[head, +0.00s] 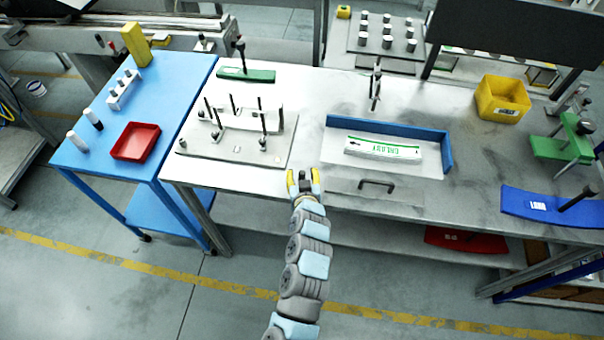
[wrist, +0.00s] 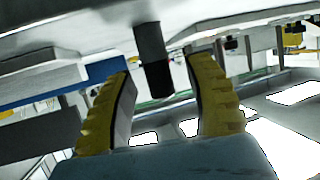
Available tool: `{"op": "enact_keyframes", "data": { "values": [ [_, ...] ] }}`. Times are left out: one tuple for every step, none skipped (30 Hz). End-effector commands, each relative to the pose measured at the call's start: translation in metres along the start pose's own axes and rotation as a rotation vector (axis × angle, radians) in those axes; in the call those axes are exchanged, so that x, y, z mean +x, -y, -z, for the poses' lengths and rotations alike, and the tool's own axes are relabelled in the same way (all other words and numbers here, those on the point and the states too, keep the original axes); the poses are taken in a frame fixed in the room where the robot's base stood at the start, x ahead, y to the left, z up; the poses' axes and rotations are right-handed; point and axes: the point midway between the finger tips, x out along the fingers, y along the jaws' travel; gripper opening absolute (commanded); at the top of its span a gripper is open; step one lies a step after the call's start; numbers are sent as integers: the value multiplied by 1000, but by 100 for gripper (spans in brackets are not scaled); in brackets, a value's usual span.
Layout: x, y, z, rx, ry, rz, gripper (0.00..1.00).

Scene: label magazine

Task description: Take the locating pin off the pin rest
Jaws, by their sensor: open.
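My gripper (head: 303,182) has two yellow-padded fingers and is open at the front edge of the worktable. In the wrist view its fingers (wrist: 165,92) stand wide apart. A dark cylinder, seemingly the locating pin (wrist: 153,62), shows in the gap between the fingertips, with visible space on both sides. Its far end meets a pale surface at the top of the wrist view. In the head view a small dark spot shows between the fingers, too small to identify. I cannot clearly make out the pin rest; the gripper may hide it.
A pale plate (head: 190,146) with upright dark posts lies left of my gripper. A blue-walled tray (head: 448,150) holds a white, green-lettered label block (head: 385,149) to the right. A flat plate with a dark handle (head: 377,183) lies beside my gripper. A red tray (head: 136,141) sits on the blue table (head: 165,95).

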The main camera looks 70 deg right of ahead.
Motion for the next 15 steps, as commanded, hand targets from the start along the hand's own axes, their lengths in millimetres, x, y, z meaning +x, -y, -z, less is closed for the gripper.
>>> {"op": "enact_keyframes", "data": {
  "values": [
    [1, 0, 0, 0, 0, 0, 54],
    [2, 0, 0, 0, 0, 0, 54],
    [2, 0, 0, 0, 1, 0, 54],
    [2, 0, 0, 0, 1, 0, 54],
    [3, 0, 0, 0, 1, 1, 54],
    [3, 0, 0, 0, 1, 1, 54],
    [3, 0, -1, 0, 1, 1, 54],
    [2, 0, -1, 0, 1, 1, 54],
    [2, 0, 0, 0, 1, 0, 54],
    [2, 0, -1, 0, 1, 1, 54],
    [2, 0, -1, 0, 1, 1, 54],
    [2, 0, -1, 0, 1, 1, 42],
    [2, 0, -1, 0, 1, 1, 34],
    [2, 0, -1, 0, 1, 1, 25],
    [2, 0, -1, 0, 1, 1, 14]
  ]
}}
